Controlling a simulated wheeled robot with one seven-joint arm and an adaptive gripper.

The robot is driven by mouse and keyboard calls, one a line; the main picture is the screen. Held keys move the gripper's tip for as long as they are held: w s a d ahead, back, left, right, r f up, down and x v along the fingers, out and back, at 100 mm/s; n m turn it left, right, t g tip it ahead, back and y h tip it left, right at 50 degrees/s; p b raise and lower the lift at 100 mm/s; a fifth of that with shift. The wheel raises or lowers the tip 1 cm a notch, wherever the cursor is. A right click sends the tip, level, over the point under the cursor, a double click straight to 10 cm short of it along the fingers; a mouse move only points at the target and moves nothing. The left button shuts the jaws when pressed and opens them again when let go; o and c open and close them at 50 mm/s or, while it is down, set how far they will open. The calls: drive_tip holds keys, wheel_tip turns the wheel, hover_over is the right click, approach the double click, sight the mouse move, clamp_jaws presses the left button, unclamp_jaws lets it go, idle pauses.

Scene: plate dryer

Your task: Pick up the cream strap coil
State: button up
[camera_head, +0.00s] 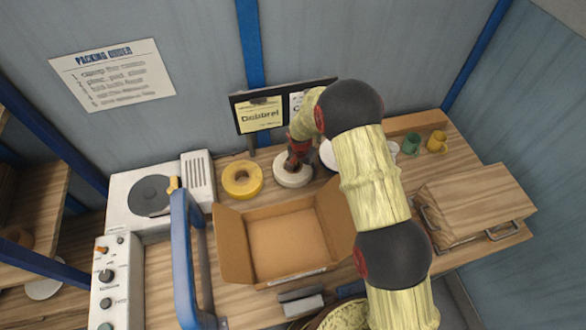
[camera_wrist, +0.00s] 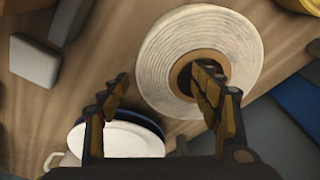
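The cream strap coil (camera_head: 291,179) lies flat on the wooden bench, just behind the open cardboard box. In the wrist view the coil (camera_wrist: 239,42) is a wide ribbed white ring with a brown core and a dark hole. My gripper (camera_head: 297,157) is down at the coil from above. In the wrist view my gripper's (camera_wrist: 160,75) fingers are apart. The right finger overlaps the hole, and the left finger is just outside the rim, with the coil's wall between them. A small gap seems to show at the left finger. Whether either finger touches the coil is unclear.
A yellow roll (camera_head: 242,180) sits left of the coil, and a sign board (camera_head: 260,117) stands behind. The open cardboard box (camera_head: 235,245) is in front. White plates (camera_wrist: 130,142) are close by on the other side. Green (camera_head: 411,144) and yellow mugs (camera_head: 437,142) stand farther right.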

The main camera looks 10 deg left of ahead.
drive_tip(key=c, duration=1.5)
clamp_jaws()
drive_tip(key=shift+w+r, duration=0.1)
drive_tip(key=shift+r, duration=0.15)
